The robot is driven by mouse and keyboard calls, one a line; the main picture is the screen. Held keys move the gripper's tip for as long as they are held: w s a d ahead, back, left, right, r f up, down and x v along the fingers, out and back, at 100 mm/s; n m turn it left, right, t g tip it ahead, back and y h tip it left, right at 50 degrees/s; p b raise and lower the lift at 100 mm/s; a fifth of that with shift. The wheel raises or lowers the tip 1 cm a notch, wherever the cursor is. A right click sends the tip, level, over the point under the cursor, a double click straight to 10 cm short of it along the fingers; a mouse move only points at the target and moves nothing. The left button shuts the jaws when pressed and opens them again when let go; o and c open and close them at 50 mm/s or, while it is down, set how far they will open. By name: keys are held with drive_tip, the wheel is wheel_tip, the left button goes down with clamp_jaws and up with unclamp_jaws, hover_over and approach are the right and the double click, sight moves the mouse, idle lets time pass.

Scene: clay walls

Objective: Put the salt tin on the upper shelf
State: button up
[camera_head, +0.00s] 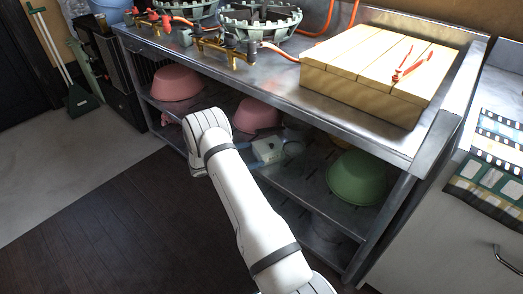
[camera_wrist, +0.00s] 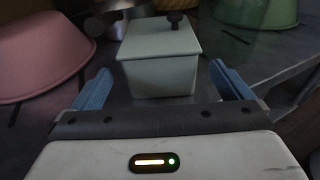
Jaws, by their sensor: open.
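The salt tin (camera_wrist: 160,72), a pale grey-green box with a lid and a dark knob, stands upright in the wrist view. In the head view a small pale box (camera_head: 267,150) that looks like it is on the shelf under the metal counter, just beyond my arm's end. My gripper (camera_wrist: 159,68) is open, with one blue finger on each side of the tin and a visible gap on both sides.
Pink bowls (camera_head: 176,83) (camera_head: 256,115) and a green bowl (camera_head: 356,178) flank the tin on the shelf. A pink bowl (camera_wrist: 45,55) is close on the left in the wrist view. The counter (camera_head: 225,75) overhangs, bearing burners and a wooden block (camera_head: 350,85).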

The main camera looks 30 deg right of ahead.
drive_tip(key=a, duration=0.5)
drive_tip(key=s+a+r+m+g+y, duration=0.1)
drive_tip(key=s+a+r+m+y, duration=0.1)
drive_tip(key=s+r+m+y, duration=0.5)
drive_tip(key=s+a+r+m+g, duration=0.15)
drive_tip(key=s+r, duration=0.35)
drive_tip(key=r, duration=0.6)
drive_tip(key=s+a+r+m+t+y, duration=0.1)
drive_tip(key=s+a+r+m+y, duration=0.2)
drive_tip(key=s, duration=0.4)
drive_tip(key=s+a+r+m+t+y, duration=0.2)
drive_tip(key=s+a, duration=0.3)
drive_tip(key=s, duration=0.3)
drive_tip(key=s+a+r+m+t+y, duration=0.1)
drive_tip(key=s+a+r+m+y, duration=0.2)
drive_tip(key=s, duration=0.4)
drive_tip(key=shift+s+a+r+m+y+p, duration=0.2)
drive_tip(key=shift+a+r+m+y+p, duration=0.2)
drive_tip(key=shift+y, duration=0.2)
drive_tip(key=shift+t, duration=0.25)
